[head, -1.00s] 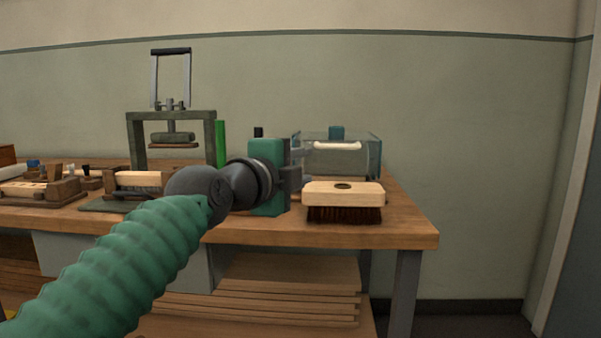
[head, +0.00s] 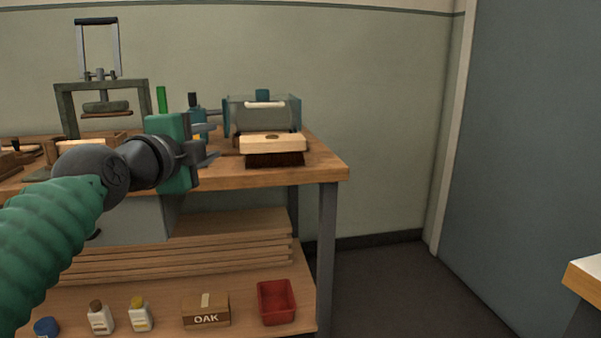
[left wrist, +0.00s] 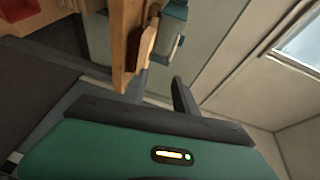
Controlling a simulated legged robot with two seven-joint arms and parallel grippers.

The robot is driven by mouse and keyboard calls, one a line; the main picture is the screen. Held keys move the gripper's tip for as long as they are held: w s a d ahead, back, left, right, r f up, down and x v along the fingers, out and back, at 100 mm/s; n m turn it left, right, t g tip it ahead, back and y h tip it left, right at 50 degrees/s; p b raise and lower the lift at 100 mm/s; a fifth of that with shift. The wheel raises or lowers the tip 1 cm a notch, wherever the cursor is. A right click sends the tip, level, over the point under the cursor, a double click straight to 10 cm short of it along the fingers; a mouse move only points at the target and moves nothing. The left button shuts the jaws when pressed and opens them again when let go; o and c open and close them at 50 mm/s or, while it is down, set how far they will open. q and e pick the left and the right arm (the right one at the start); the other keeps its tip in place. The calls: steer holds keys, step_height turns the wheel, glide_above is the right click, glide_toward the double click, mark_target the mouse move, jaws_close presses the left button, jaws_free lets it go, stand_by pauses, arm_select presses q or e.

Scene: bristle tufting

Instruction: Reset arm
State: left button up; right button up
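My left gripper (head: 212,144), green and dark grey, is held at the bench's front side, left of the brush. Its two fingers are spread with nothing between them. In the left wrist view its fingers (left wrist: 128,88) also stand apart. The brush (head: 272,143), a pale wooden block with dark bristles pointing down, rests near the right end of the bench top, apart from the gripper. It also shows in the left wrist view (left wrist: 149,45). My right gripper is in neither view.
The workbench (head: 318,167) carries a press (head: 60,107) at left and a clear box with a teal knob (head: 263,96) behind the brush. The lower shelf holds bottles, a carton marked OAK (head: 206,310) and a red bin (head: 277,302). Floor to the right is clear; another table edge (head: 585,279) shows at far right.

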arm_select(q)
step_height(320, 180, down, 23)
steer(key=s+n+g+y+p, duration=0.2)
steer(key=s+n+g+p, duration=0.1)
steer(key=n+g+p, duration=0.55)
steer(key=s+a+f+n+g+p, duration=0.1)
steer(key=s+f+n+g+p, duration=0.2)
steer(key=s, duration=0.4)
steer(key=s+a+f+n+y+p, duration=0.1)
steer(key=s+f+n+p, duration=0.35)
steer(key=s, duration=0.25)
steer(key=s+a+f+n+g+p, duration=0.1)
steer(key=s+f+n+g+p, duration=0.15)
steer(key=s+f+p, duration=0.4)
steer(key=w+p+v, duration=0.2)
steer(key=p+v, duration=1.5)
steer(key=v, duration=0.2)
steer(key=w+r+p+v, duration=0.1)
steer(key=w+p+v, duration=0.2)
steer(key=p+v, duration=1.5)
steer(key=shift+d+r+n, duration=0.3)
steer(key=shift+r+n, duration=0.05)
steer(key=shift+r, duration=0.3)
